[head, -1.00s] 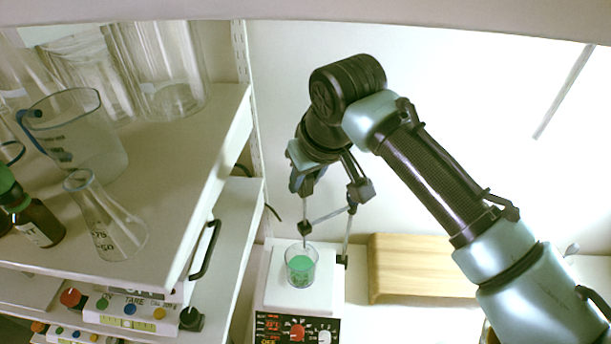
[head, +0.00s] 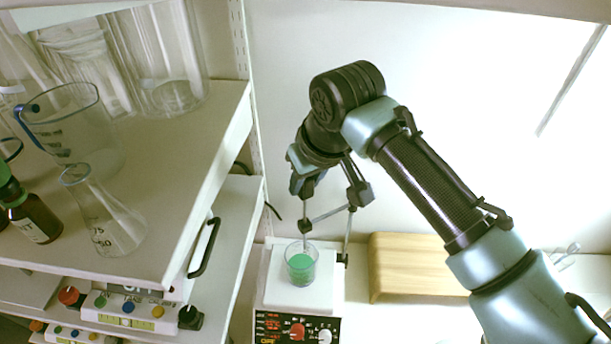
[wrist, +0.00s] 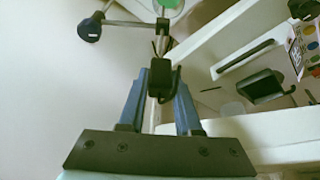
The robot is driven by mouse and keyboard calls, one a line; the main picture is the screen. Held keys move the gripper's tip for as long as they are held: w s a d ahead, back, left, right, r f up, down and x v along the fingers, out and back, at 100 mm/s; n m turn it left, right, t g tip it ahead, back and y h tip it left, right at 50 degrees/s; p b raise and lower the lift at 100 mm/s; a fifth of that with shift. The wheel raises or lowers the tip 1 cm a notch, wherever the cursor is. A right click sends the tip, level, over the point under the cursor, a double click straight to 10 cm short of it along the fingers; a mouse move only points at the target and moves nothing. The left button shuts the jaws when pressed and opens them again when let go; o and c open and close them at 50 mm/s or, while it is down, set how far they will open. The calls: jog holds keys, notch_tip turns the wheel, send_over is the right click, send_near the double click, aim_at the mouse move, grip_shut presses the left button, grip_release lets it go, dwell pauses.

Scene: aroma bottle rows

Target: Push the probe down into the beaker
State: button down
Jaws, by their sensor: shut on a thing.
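The glass beaker (head: 301,271) holds green liquid and stands upright on the white top of the hotplate (head: 276,292). The probe (head: 305,212) is a thin grey rod held upright above the beaker, with its lower end around the beaker's rim. I cannot tell how deep its tip is. My gripper (head: 303,188) is above the beaker. In the wrist view, its blue fingers (wrist: 161,88) are shut on the probe's black upper part (wrist: 162,78). The green of the beaker (wrist: 171,3) shows at the top edge of the wrist view.
A stand rod (head: 346,232) with a clamp arm (head: 328,215) rises beside the hotplate's right side. A shelf (head: 190,220) with glassware, including a flask (head: 112,228), is close on the left. A wooden block (head: 420,265) lies to the right.

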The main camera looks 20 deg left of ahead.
aim_at(305, 214)
notch_tip(305, 214, down, 9)
jog(key=b, duration=0.3)
jog(key=shift+s+r, duration=0.1)
jog(key=shift+r, duration=0.1)
jog(key=c, duration=0.6)
grip_release()
jog(key=b+v, duration=0.2)
jog(key=v, duration=1.1)
jog(key=shift+a, duration=0.1)
